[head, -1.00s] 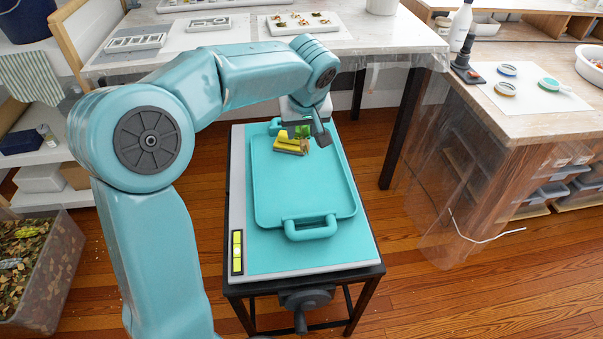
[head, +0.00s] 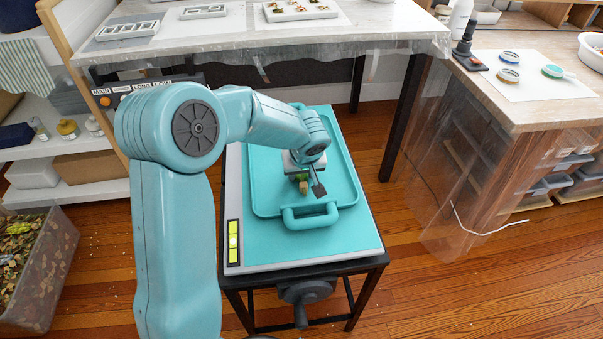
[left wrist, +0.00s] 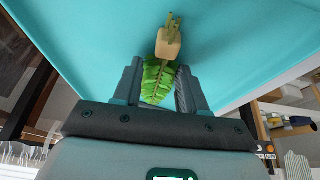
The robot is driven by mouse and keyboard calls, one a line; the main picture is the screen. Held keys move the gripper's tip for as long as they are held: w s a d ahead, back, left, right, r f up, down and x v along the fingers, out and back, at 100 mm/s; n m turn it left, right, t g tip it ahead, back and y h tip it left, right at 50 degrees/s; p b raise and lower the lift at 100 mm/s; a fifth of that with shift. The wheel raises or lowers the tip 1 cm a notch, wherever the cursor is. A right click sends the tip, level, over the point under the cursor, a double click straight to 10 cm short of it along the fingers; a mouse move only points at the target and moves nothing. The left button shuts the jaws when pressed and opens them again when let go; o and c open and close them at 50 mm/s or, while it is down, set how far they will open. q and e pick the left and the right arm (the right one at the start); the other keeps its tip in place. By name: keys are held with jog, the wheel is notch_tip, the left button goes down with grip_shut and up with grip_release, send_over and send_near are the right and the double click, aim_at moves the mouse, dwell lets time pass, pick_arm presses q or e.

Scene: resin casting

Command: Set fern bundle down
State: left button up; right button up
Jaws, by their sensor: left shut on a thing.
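My left gripper (head: 309,181) is over the near part of the teal tray (head: 347,188), pointing down. It is shut on the fern bundle (head: 303,185). In the left wrist view, the bundle's green leaves (left wrist: 158,82) lie between the two dark fingers (left wrist: 160,74), with a tan wrapped block (left wrist: 168,43) and short stems sticking out beyond them. Tray surface shows behind the bundle; I cannot tell whether it touches. My left arm hides part of the tray. My right gripper is not in view.
The tray lies on a grey-edged cart top (head: 233,205), its near handle (head: 309,216) towards me. A white worktable (head: 350,28) with moulds stands behind. A wooden bench (head: 545,110) is at right, and a clear bin of leaves (head: 30,262) at left. The tray's right side looks clear.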

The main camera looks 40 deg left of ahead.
pick_arm(q)
jog(key=shift+r, duration=0.1)
jog(key=shift+f, duration=0.25)
jog(key=o, duration=1)
jog(key=shift+o, duration=0.2)
jog(key=shift+r, duration=0.1)
jog(key=shift+r, duration=0.25)
jog(key=p+v, duration=0.2)
jog(key=v, duration=0.9)
jog(key=shift+d+r, duration=0.25)
jog(key=shift+r, duration=0.1)
jog(key=shift+s+f, duration=0.1)
jog(key=shift+s, duration=0.1)
